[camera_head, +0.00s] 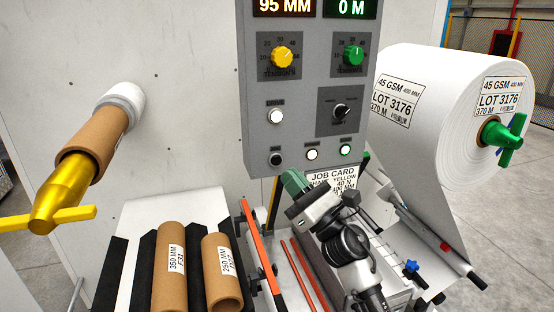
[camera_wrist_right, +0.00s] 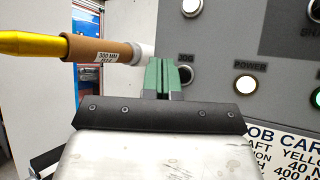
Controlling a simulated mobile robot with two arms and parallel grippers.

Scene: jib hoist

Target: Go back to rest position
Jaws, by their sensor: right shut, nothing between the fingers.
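My right gripper (camera_head: 295,182) is in front of the lower edge of the grey control panel (camera_head: 300,75), left of the job card (camera_head: 333,178). In the right wrist view its green fingers (camera_wrist_right: 167,78) are together and empty, beside the JOG button (camera_wrist_right: 186,73). I cannot tell whether they touch the panel. My right arm comes up from the bottom right. My left gripper is not in view.
A yellow shaft (camera_head: 68,185) with a brown core (camera_head: 106,135) juts out at left. Brown cores (camera_head: 170,285) lie in a black rack below. A large white roll (camera_head: 440,110) on a green-ended shaft stands at right. Red bars (camera_head: 258,245) lie left of my arm.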

